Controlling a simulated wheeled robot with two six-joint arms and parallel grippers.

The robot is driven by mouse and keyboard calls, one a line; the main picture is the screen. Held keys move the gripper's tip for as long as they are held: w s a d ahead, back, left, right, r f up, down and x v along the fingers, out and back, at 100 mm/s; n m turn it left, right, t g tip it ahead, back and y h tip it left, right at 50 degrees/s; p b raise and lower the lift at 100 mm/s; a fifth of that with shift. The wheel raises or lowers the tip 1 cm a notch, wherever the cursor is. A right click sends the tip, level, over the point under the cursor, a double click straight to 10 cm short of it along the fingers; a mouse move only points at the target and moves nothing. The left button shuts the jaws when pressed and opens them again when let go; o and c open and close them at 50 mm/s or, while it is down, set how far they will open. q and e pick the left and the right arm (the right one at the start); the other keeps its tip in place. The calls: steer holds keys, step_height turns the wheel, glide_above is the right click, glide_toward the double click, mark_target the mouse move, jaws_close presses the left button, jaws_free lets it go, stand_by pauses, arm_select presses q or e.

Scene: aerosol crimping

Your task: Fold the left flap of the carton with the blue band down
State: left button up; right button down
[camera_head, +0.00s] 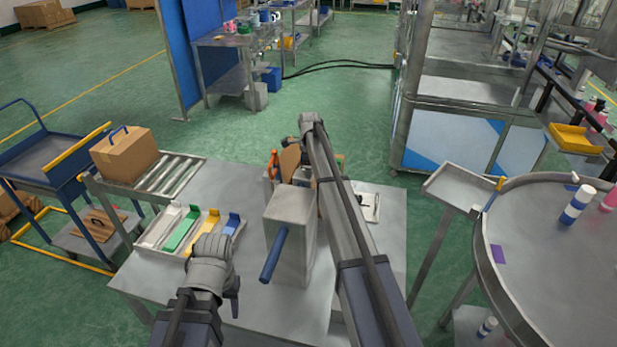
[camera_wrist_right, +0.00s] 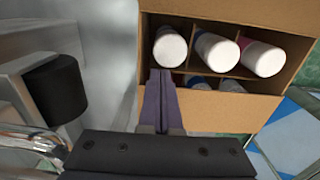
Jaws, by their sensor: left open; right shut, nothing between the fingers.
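An open cardboard carton (camera_wrist_right: 235,108) fills the upper right of the right wrist view. White-capped cans (camera_wrist_right: 170,47) stand in its divided cells. No blue band shows on its visible sides. In the head view only a brown part of it (camera_head: 290,160) shows behind my right arm. My right gripper (camera_wrist_right: 160,78) is shut and empty, its purple fingers over the carton's near edge; I cannot tell whether they touch it. My left gripper (camera_head: 228,285) is open and empty above the front of the table, well short of the carton.
A closed carton with a blue arch on top (camera_head: 125,155) sits on a roller conveyor (camera_head: 170,175) at left. A tray (camera_head: 165,228) with coloured pieces lies on the table. A grey block with a blue rod (camera_head: 290,220) stands mid-table. A round table (camera_head: 540,250) is at right.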

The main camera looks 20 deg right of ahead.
arm_select(q)
steer(key=shift+r, duration=0.1)
arm_select(e)
steer(key=shift+r, duration=0.15)
arm_select(q)
steer(key=shift+r+p, duration=0.7)
steer(key=shift+p, duration=0.1)
arm_select(e)
steer(key=shift+r, duration=0.7)
